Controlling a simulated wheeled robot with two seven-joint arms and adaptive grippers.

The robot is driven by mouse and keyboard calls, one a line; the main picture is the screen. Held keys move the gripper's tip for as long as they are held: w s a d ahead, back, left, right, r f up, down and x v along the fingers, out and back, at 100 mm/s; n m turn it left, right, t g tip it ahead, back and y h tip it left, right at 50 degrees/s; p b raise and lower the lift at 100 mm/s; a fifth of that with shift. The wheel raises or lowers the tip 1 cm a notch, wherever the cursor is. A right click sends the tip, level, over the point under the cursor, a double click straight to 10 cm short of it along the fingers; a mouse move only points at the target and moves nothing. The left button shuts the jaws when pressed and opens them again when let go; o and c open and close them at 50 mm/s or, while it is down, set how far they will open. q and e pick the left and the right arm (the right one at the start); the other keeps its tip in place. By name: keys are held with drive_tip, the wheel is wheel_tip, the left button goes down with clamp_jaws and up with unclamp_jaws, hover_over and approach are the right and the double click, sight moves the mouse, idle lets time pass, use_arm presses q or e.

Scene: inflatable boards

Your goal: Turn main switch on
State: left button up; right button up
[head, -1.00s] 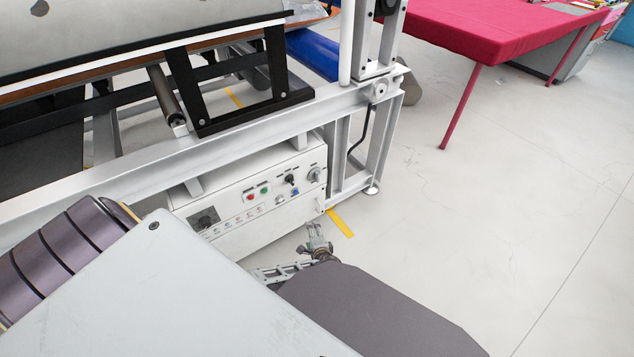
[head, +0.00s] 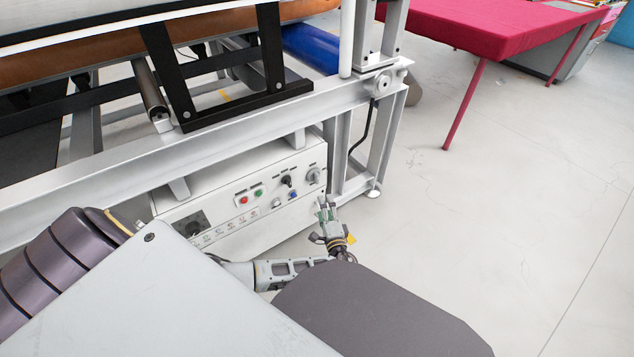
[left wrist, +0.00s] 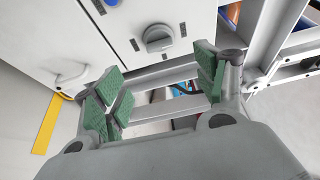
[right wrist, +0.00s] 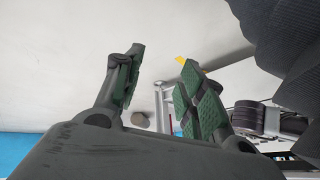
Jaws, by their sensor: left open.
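The white control box (head: 240,205) sits under the machine frame, with a grey rotary main switch (head: 313,176) at the right end of its panel. In the left wrist view the switch (left wrist: 158,39) is a round knob with a raised grip bar. Its exact setting is hard to read. My left gripper (head: 327,210) is in front of the box's right end, just below the switch and apart from it. Its green-padded fingers (left wrist: 160,88) are open and empty. My right gripper (right wrist: 160,85) shows only in its own wrist view, open and empty, over pale floor.
Red and green buttons (head: 251,195) and a black selector (head: 287,181) share the panel. A white frame post (head: 386,150) stands right of the box. A table with a red cloth (head: 480,35) is at the back right. The floor on the right is clear.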

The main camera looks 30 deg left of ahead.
sight(317, 180)
use_arm(q)
drive_tip(key=shift+w+a, duration=0.1)
drive_tip(key=shift+a, duration=0.05)
use_arm(e)
drive_tip(key=shift+f, duration=0.1)
use_arm(q)
drive_tip(key=b+x, duration=0.3)
drive_tip(key=x, duration=0.8)
drive_tip(key=shift+w+a+f+b, duration=0.1)
drive_tip(key=shift+w+a+b, duration=0.1)
drive_tip(key=shift+b, duration=0.15)
drive_tip(key=shift+x, duration=0.95)
use_arm(e)
drive_tip(key=shift+t+y, duration=0.3)
drive_tip(key=shift+t, duration=0.1)
drive_tip(key=shift+w+a+f, duration=0.1)
drive_tip(key=shift+a+f, duration=0.05)
drive_tip(key=shift+f, duration=0.7)
drive_tip(key=shift+a+f, duration=0.2)
drive_tip(key=shift+f, duration=0.7)
drive_tip(key=shift+w+a+f, duration=0.1)
drive_tip(key=shift+a+f, duration=0.05)
drive_tip(key=shift+f, duration=0.7)
use_arm(q)
drive_tip(key=c, duration=1)
